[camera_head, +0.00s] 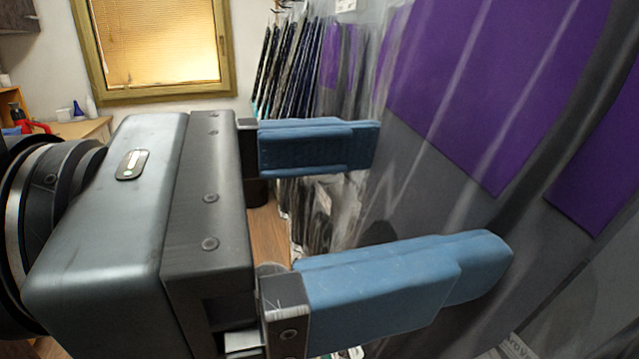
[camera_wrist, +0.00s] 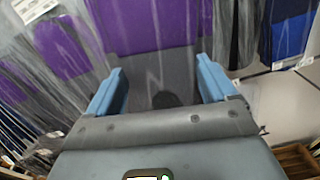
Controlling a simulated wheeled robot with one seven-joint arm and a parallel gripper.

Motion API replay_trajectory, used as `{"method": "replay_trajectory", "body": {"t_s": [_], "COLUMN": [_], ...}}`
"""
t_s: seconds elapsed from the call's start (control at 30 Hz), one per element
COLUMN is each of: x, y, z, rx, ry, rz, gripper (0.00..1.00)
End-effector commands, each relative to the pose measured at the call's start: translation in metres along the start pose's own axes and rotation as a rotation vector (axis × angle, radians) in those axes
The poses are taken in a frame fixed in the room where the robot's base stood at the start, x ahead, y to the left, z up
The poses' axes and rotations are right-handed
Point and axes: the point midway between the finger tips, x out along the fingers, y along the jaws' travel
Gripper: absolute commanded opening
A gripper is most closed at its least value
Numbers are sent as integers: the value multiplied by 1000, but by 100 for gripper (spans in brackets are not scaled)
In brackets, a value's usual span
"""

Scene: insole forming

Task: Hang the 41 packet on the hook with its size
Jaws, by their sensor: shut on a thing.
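My gripper (camera_head: 440,205) reaches to the right, its two blue fingers well apart on either side of a clear packet with a purple and grey insole (camera_head: 450,90). It is shut on this packet. In the wrist view my gripper (camera_wrist: 160,68) has the grey part of the packet (camera_wrist: 150,95) between its fingers, with purple above. The size print on the packet cannot be read. Dark hooks (camera_head: 284,8) show at the top of the head view, beyond my gripper. Their size numbers cannot be read.
Dark packets (camera_head: 290,65) hang in a close row at the back, with purple ones (camera_head: 342,55) nearer. A white label (camera_wrist: 33,10) shows at the wrist view's upper left. Blue packets (camera_wrist: 291,25) hang at its right. A window (camera_head: 155,45) and a wooden counter (camera_head: 85,129) stand behind.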

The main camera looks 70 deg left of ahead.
Motion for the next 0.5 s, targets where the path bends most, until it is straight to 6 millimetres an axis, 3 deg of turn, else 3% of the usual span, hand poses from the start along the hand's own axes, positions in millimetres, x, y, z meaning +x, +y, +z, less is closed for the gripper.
{"method": "replay_trajectory", "body": {"t_s": [0.5], "x": [24], "y": [0], "z": [-1], "rx": [0], "ry": [-1], "rz": [-1], "gripper": [52]}}
